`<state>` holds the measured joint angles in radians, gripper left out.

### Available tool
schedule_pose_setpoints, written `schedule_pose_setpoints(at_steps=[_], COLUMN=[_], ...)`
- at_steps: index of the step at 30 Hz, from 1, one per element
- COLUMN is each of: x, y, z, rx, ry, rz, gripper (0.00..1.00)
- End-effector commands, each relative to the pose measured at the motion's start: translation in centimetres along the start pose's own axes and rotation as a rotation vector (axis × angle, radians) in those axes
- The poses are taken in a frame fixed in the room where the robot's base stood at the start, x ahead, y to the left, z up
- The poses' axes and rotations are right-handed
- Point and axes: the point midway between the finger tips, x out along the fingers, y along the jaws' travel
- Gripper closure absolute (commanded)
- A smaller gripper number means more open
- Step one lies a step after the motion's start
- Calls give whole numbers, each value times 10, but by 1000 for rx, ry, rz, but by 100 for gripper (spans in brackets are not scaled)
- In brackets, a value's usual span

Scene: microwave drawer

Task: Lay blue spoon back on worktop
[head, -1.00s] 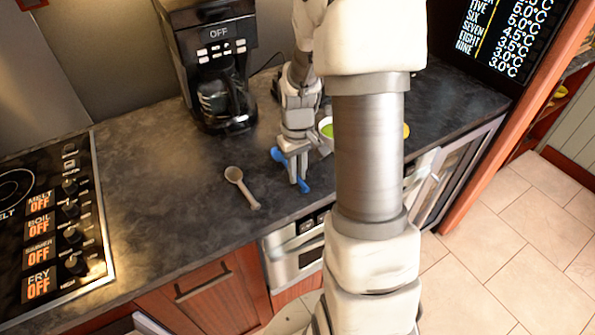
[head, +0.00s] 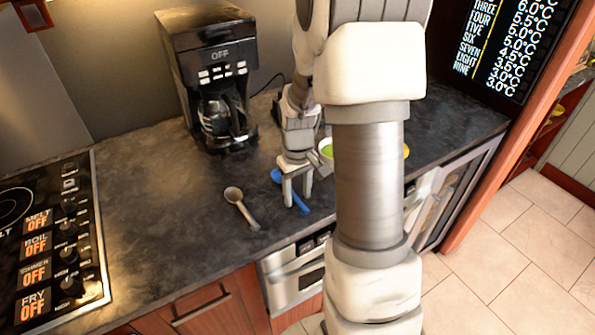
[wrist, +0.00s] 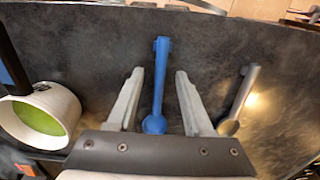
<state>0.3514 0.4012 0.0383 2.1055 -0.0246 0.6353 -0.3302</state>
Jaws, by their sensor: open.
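The blue spoon (head: 302,208) lies on the dark worktop (head: 170,225), close to its front edge. In the wrist view the blue spoon (wrist: 158,85) runs lengthwise between my fingers, its bowl end nearest the palm, with a gap on both sides. My gripper (head: 297,201) is open, pointing down over the spoon. It also shows open in the wrist view (wrist: 159,72). In the head view my fingers hide the spoon's middle.
A grey-brown spoon (head: 241,208) lies to the left on the worktop. A white vessel with green inside (wrist: 40,118) stands on the other side, partly hidden in the head view. A coffee maker (head: 212,75) stands behind, and a stove (head: 55,235) is at left.

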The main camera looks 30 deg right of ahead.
Motion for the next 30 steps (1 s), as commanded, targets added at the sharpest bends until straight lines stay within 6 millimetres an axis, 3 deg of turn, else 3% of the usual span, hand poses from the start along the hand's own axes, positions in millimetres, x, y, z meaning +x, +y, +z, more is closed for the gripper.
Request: schedule_pose_setpoints(at_steps=[18,24,30], x=[-138,-162,-168], y=[0,0,0], z=[-1,0,0], rx=[-1,-1,-1], ry=[6,2,2], rz=[2,1,1], gripper=[49,49,49])
